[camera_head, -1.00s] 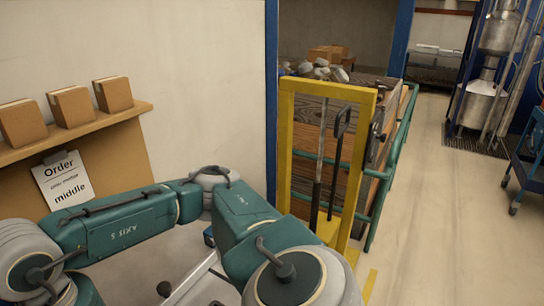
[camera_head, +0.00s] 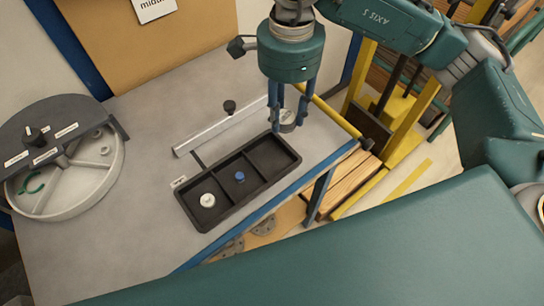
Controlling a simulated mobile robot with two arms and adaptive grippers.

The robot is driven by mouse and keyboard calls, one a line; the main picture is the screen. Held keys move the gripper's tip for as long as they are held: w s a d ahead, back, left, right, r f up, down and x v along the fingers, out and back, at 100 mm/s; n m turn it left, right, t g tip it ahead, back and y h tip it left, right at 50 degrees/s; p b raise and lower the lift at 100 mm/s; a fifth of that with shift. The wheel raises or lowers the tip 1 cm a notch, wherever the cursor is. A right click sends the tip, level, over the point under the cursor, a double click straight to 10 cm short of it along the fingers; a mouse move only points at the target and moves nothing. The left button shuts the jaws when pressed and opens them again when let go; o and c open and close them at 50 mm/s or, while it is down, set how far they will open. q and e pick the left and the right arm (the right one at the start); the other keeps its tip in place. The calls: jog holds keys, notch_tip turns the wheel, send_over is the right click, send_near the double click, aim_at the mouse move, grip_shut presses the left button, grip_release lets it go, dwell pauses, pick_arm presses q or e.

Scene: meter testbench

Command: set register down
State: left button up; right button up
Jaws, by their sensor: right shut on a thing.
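My right gripper (camera_head: 289,124) reaches down from the top of the view, just beyond the far right end of a black tray (camera_head: 222,219). Its fingers are shut on a small pale grey round thing (camera_head: 288,117), which looks like the register. The fingers partly hide it, and I cannot tell whether it touches the bench. The tray has three compartments. A white round piece (camera_head: 207,200) lies in the left one and a blue piece (camera_head: 240,176) in the middle one. The right compartment looks empty. My left gripper is not in view.
A pale rail (camera_head: 218,130) with a black knob (camera_head: 230,106) runs behind the tray. A round divided dish (camera_head: 85,190) with a dark labelled cover stands at left. The grey bench (camera_head: 130,245) is clear between dish and tray. Its blue edge (camera_head: 268,203) is close in front.

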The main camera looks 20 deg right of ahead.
jog(key=m, duration=0.1)
jog(key=w+a+m, duration=0.1)
jog(key=m, duration=0.1)
jog(key=r+m, duration=0.1)
jog(key=m, duration=0.1)
jog(key=shift+w+a+r, duration=0.1)
jog(key=shift+w+a, duration=0.05)
jog(key=shift+w, duration=0.1)
jog(key=m, duration=0.3)
jog(key=m+p, duration=0.2)
jog(key=m, duration=0.2)
send_over(270, 160)
notch_tip(270, 160, down, 14)
jog(key=shift+f, duration=0.15)
notch_tip(270, 160, down, 3)
jog(key=shift+f+p, duration=0.2)
jog(key=shift+p, duration=0.35)
jog(key=shift+f, duration=0.5)
jog(key=shift+f, duration=0.1)
